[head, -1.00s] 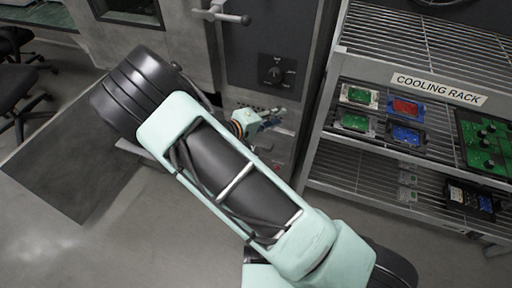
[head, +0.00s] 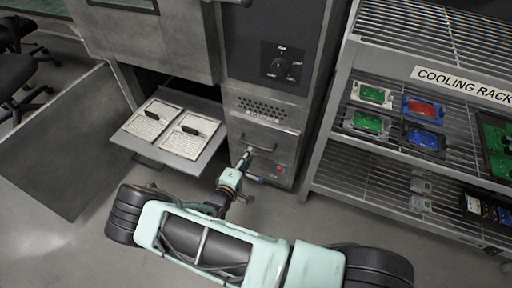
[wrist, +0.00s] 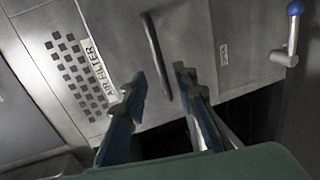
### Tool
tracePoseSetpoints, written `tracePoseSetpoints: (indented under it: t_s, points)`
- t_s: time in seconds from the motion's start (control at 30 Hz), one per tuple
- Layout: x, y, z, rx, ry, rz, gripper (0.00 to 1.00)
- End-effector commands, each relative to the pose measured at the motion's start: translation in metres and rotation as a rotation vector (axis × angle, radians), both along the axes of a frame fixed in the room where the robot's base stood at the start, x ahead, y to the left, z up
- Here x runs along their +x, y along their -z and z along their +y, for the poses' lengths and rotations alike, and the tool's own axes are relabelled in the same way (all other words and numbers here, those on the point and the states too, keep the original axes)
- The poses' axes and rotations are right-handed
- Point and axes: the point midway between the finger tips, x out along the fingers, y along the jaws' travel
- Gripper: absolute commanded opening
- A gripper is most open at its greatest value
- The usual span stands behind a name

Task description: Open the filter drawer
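The filter drawer front (head: 262,118) is a grey metal panel with a perforated grille, and it looks shut. The wrist view shows its AIR FILTER label (wrist: 97,72). Its dark bar handle (head: 270,141) runs across the front; in the wrist view the handle (wrist: 156,52) stands nearly upright. My gripper (head: 246,158) is just below and left of the handle in the head view. In the wrist view my gripper (wrist: 160,78) is open, and the handle's lower end appears between the two fingertips. I cannot tell whether a finger touches it.
A pulled-out tray (head: 207,153) with two white panels juts out left of the drawer. A blue-knobbed lever (wrist: 292,35) is at the right of the wrist view. The cooling rack (head: 335,140) with boards stands at right. A dial (head: 279,66) sits above.

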Motion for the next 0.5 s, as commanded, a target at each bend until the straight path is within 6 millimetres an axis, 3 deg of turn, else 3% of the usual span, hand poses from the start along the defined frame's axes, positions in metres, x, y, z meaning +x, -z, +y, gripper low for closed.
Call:
tracePoseSetpoints:
  t_s: [0.23,0.5]
  points:
    - [0.043,0.012,-0.017,-0.001,0.002,-0.001,0.26]
    - [0.065,0.015,-0.024,-0.001,0.001,0.000,0.26]
